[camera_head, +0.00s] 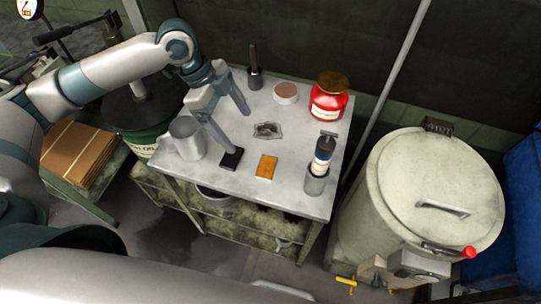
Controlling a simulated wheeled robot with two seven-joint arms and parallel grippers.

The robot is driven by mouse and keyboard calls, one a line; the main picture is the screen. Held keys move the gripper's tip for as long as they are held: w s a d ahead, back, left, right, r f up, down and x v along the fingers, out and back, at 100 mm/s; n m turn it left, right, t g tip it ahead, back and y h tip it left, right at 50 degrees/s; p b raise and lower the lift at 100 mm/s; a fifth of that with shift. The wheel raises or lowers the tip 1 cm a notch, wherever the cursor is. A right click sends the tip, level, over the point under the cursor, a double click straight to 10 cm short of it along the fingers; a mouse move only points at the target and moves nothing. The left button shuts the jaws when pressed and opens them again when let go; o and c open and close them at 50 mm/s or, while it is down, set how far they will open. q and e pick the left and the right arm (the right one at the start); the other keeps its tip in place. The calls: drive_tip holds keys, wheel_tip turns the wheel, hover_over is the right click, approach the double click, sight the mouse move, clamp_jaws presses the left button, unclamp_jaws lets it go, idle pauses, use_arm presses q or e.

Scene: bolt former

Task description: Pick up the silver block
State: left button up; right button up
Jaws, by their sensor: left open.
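My left gripper (240,131) reaches in from the left over the table (215,178). Its two long grey fingers are spread wide with nothing between them. A small flat silver-grey piece with a dark brownish middle (268,130) lies right of the fingers, apart from them; I cannot tell whether it is the silver block. A small dark block (231,159) sits by the tip of the nearer finger; I cannot tell if they touch. An orange-yellow block (266,166) lies to its right. My right gripper is not in view.
A grey metal mug (187,139) stands at the table's left edge. A red jar (328,98), a round tin (286,93), a dark-handled tool (255,78) and a bottle in a cup (321,160) stand around. A large pale drum (420,190) is at right.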

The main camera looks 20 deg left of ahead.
use_arm(q)
drive_tip(key=p, duration=0.4)
approach(266, 167)
drive_tip(key=shift+x, duration=0.85)
drive_tip(key=shift+s+f, duration=0.15)
drive_tip(key=shift+f, duration=0.35)
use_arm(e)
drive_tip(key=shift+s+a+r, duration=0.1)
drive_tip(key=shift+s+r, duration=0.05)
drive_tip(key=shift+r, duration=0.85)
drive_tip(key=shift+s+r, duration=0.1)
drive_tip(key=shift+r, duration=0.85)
use_arm(q)
drive_tip(key=shift+d+f+p, duration=0.3)
drive_tip(key=shift+p, duration=0.1)
drive_tip(key=p+x, duration=0.2)
drive_tip(key=x, duration=0.2)
drive_tip(key=shift+w, duration=0.2)
drive_tip(key=shift+f, duration=0.25)
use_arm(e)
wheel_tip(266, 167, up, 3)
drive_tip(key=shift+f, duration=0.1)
